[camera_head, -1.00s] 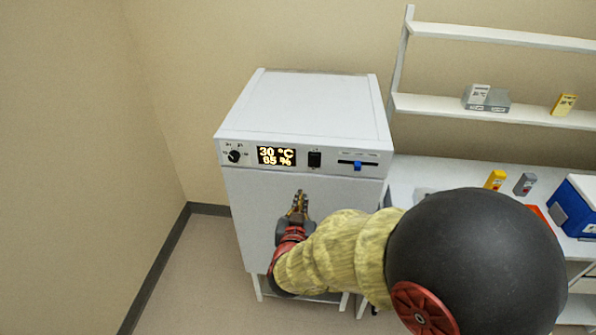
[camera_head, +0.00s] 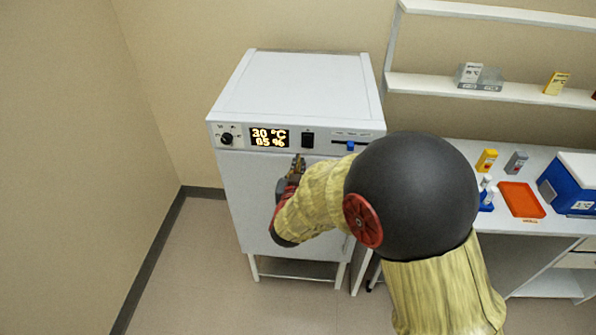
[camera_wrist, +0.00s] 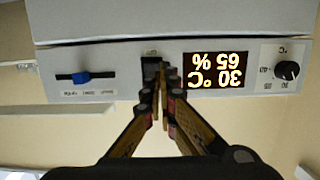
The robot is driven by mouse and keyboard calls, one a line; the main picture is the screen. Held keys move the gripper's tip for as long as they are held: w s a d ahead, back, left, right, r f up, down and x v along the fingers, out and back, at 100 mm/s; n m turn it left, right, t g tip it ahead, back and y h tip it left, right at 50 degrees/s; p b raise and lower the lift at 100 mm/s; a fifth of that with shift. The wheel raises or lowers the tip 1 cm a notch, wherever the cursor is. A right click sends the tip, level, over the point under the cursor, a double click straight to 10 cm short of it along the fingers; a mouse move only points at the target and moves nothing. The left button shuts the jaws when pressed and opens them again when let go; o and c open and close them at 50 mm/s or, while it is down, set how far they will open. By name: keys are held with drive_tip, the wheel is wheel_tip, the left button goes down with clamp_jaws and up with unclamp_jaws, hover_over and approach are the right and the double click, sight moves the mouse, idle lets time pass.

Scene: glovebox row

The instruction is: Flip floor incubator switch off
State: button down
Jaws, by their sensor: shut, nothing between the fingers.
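The white floor incubator (camera_head: 290,95) stands by the back wall, its lit display (camera_head: 269,138) reading 30 °C and 65 %. The black rocker switch (camera_head: 307,140) is on its front panel, right of the display. My gripper (camera_head: 298,160) is shut and empty, its tips just below and slightly left of the switch. In the wrist view, which is upside down, the fingertips (camera_wrist: 161,68) overlap the edge of the switch (camera_wrist: 150,72). I cannot tell whether they touch it, nor which way the rocker is set.
A black knob (camera_head: 227,139) sits left of the display and a blue slider (camera_head: 350,146) right of the switch. A bench with a red tray (camera_head: 521,200) and blue cooler (camera_head: 570,185) stands to the right. Floor on the left is clear.

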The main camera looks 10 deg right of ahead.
sight(302, 147)
drive_tip(key=x, duration=0.6)
drive_tip(key=shift+w+d+p, duration=0.15)
drive_tip(key=shift+w+p, duration=0.15)
drive_tip(key=b, duration=0.1)
drive_tip(key=f+b, duration=0.1)
drive_tip(key=b, duration=0.1)
drive_tip(key=shift+w+t, duration=0.25)
drive_tip(key=shift+t, duration=0.05)
drive_tip(key=shift+w+d+f+t+b, duration=0.1)
drive_tip(key=shift+w+t+b, duration=0.15)
drive_tip(key=shift+b, duration=0.85)
drive_tip(key=shift+r+p, duration=0.3)
drive_tip(key=shift+r, duration=0.05)
drive_tip(key=shift+s+f, duration=0.1)
